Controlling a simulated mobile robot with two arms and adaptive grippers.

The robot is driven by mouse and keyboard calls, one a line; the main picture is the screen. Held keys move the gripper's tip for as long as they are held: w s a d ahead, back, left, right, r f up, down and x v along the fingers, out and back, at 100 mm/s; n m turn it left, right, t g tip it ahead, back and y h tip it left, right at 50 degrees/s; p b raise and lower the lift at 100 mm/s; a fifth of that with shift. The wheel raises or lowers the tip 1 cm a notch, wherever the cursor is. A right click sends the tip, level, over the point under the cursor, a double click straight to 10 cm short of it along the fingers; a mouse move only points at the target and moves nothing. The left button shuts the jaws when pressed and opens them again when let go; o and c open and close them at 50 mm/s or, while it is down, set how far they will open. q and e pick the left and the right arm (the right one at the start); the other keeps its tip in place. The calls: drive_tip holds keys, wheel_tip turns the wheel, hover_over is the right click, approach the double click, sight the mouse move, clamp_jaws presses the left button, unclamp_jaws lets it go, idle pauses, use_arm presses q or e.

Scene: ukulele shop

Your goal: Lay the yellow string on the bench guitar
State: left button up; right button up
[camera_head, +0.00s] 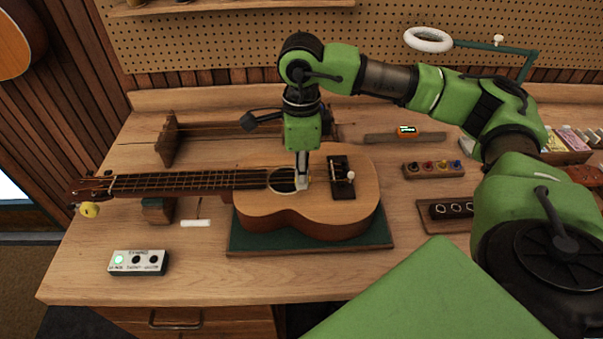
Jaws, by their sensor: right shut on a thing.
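The bench guitar (345,205) lies face up on a dark green mat (250,241), its neck (190,181) pointing left. Dark lines of strings show along the neck, ending near the sound hole. My right gripper (302,184) points down over the guitar's top, at the right edge of the sound hole. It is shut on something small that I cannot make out. I cannot pick out the yellow string clearly. My left gripper is not in view.
A wooden rack (167,140) with thin rods stands behind the neck. A white box (138,262) with a green light sits at front left. A block with coloured knobs (433,169) is at right. A yellow piece (89,210) hangs at the headstock.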

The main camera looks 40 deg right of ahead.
drive_tip(key=o, duration=0.9)
drive_tip(key=shift+o, duration=1.3)
drive_tip(key=shift+r+p, duration=1.95)
drive_tip(key=shift+r, duration=1.6)
drive_tip(key=shift+f, duration=0.1)
